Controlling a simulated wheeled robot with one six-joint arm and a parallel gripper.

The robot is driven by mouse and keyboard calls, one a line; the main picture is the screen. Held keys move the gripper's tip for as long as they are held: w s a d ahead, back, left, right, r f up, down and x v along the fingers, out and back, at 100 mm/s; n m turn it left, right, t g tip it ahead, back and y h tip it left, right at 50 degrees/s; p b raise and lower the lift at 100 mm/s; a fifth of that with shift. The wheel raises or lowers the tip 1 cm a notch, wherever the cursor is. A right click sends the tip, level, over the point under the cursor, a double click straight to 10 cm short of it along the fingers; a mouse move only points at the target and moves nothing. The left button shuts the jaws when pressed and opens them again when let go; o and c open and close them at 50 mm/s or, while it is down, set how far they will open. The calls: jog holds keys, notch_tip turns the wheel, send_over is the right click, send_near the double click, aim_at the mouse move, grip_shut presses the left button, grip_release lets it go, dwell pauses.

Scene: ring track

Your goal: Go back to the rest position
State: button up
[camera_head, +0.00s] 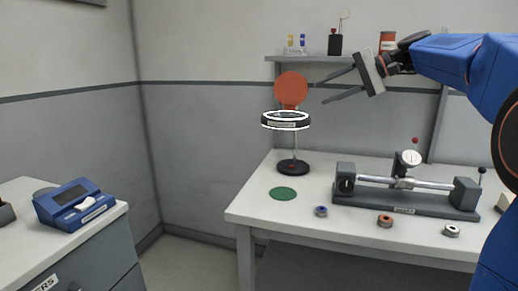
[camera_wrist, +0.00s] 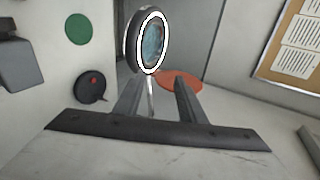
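My gripper (camera_head: 318,94) is raised above the bench in the head view, fingers pointing left. Its two fingers are apart, with nothing gripped between them; they also show apart in the wrist view (camera_wrist: 158,82). An orange-red disc (camera_head: 291,87) stands just left of the fingertips, above a ring-shaped magnifier (camera_head: 285,120) with a white rim. The magnifier is on a thin stand with a round black base (camera_head: 292,168). In the wrist view the disc (camera_wrist: 181,79) is partly hidden by a finger, and the magnifier (camera_wrist: 150,41) lies beyond the fingertips.
A wall shelf (camera_head: 345,60) with small items is behind my gripper. The bench (camera_head: 255,205) holds a green disc (camera_head: 283,194), a grey bar fixture with a dial gauge (camera_head: 411,158) and small rings. A blue device (camera_head: 74,203) sits on the left cabinet. Floor shows between them.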

jog(key=s+f+h, duration=0.6)
jog(key=s+f, duration=1.1)
jog(key=s, duration=0.1)
jog(key=s+d+f+n+h, duration=0.2)
jog(key=s+d+f, duration=0.1)
jog(key=s+f, duration=0.7)
jog(key=s+d+f+n+h, duration=0.2)
jog(key=s+d+f+h, duration=0.1)
jog(key=s+f, duration=0.8)
jog(key=shift+s+d+f+h, duration=0.15)
jog(key=shift+d+f+h, duration=0.2)
jog(key=shift+f, duration=0.4)
